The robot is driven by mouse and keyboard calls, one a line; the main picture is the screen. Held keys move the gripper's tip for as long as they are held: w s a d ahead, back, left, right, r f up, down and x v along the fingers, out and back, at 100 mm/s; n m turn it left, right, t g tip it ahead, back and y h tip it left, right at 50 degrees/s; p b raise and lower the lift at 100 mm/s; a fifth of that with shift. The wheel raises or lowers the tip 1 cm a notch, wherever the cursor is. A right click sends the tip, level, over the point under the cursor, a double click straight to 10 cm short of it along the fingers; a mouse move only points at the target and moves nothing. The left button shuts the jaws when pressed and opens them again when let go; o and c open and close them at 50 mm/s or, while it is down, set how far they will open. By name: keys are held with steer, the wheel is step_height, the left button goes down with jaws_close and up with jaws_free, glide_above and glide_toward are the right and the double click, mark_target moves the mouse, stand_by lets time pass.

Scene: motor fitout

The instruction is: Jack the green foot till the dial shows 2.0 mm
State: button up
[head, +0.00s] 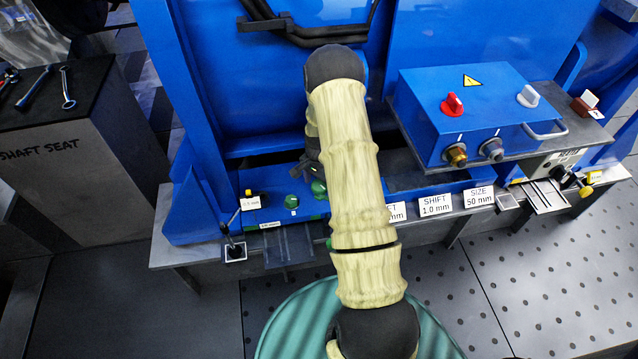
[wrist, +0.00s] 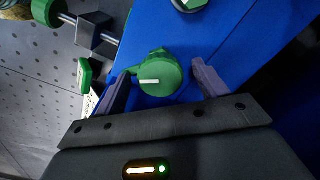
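A round green knob (wrist: 162,78) with a white pointer bar lies between the fingers of my gripper (wrist: 158,80) in the wrist view. The fingers are apart, with a gap on the right side; contact on the left is unclear. Another green knob with a white mark shows at the top edge (wrist: 190,3). In the head view, green knobs (head: 292,201) and (head: 318,188) sit on the blue base, left of my arm, which largely hides my gripper. A small white tag (head: 251,203) stands left of them; its figure is too small to read surely. I cannot tell which part is the foot.
A blue box (head: 470,115) with red and white switches stands on a shelf to the right. Placards reading SHIFT 1.0 mm (head: 435,205) and SIZE 50 mm (head: 479,198) line the front edge. A SHAFT SEAT stand (head: 70,165) with tools is on the left.

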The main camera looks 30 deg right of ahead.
steer(key=c, duration=0.9)
steer(key=shift+c, duration=0.2)
steer(key=shift+r+m+p, duration=0.1)
steer(key=shift+m+p, duration=0.2)
steer(key=shift+p, duration=0.05)
